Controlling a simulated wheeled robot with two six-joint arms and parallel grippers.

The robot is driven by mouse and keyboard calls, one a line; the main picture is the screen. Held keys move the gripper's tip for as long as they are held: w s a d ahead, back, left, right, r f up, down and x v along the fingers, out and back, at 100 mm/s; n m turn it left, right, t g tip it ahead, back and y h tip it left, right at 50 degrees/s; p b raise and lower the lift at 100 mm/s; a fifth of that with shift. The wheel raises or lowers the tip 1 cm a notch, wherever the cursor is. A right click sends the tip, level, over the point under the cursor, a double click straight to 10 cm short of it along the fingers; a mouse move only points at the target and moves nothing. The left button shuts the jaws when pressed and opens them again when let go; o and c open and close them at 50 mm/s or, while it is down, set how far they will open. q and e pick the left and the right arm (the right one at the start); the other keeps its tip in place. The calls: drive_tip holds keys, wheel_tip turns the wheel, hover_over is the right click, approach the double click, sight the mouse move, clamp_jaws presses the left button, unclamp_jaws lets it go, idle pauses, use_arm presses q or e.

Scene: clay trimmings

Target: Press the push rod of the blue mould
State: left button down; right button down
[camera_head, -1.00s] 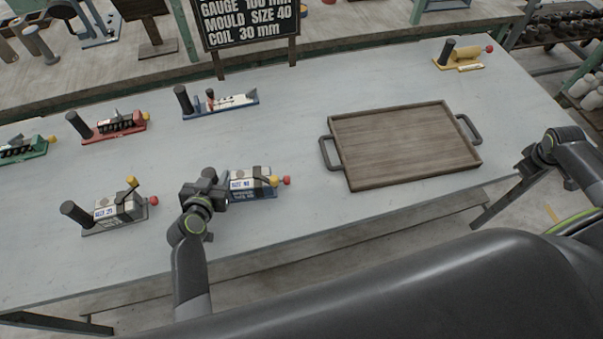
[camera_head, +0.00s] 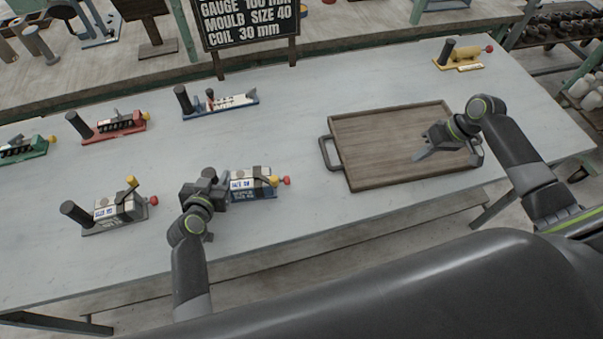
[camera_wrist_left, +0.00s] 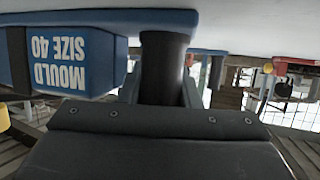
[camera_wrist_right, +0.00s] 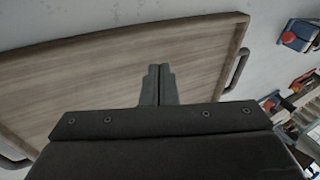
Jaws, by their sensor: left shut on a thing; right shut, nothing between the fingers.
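The blue mould (camera_head: 252,184) stands on the table with a white SIZE 40 label, a yellow knob (camera_head: 272,181) and a red knob (camera_head: 286,181) at its right end. In the left wrist view the blue mould (camera_wrist_left: 70,58) shows its MOULD SIZE 40 lettering upside down. My left gripper (camera_head: 214,187) is at its left end, shut on its dark upright handle (camera_wrist_left: 163,65). My right gripper (camera_head: 420,155) is shut and empty above the wooden tray, apart from the mould; its closed fingers (camera_wrist_right: 158,85) also show in the right wrist view.
The wooden tray (camera_head: 375,145) lies right of the mould. A grey mould (camera_head: 120,207) stands to the left. Blue (camera_head: 222,103), red (camera_head: 115,126), green (camera_head: 22,149) and yellow (camera_head: 462,58) devices stand farther back. The table between the blue mould and tray is clear.

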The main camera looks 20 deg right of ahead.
sight(288, 178)
use_arm(q)
drive_tip(key=shift+s+f, duration=0.15)
drive_tip(key=shift+f, duration=0.15)
use_arm(e)
drive_tip(key=w+a+r+y, duration=0.1)
drive_tip(key=a+y, duration=0.1)
drive_tip(key=a, duration=0.8)
drive_tip(key=w+a+r+m+y, duration=0.1)
drive_tip(key=w+a+y, duration=0.1)
drive_tip(key=a, duration=0.7)
drive_tip(key=shift+w+a+r+m+y, duration=0.25)
drive_tip(key=shift+a+m+y, duration=0.05)
drive_tip(key=shift+a, duration=0.1)
drive_tip(key=x, duration=0.9)
drive_tip(key=shift+s+a, duration=0.15)
drive_tip(key=shift+a, duration=0.05)
drive_tip(key=a, duration=0.3)
drive_tip(key=shift+w+a+f, duration=0.2)
drive_tip(key=shift+w+f, duration=0.1)
drive_tip(key=shift+a, duration=0.5)
drive_tip(key=shift+w+a, duration=0.2)
drive_tip(key=shift+a, duration=1.25)
use_arm(q)
drive_tip(key=shift+d, duration=0.1)
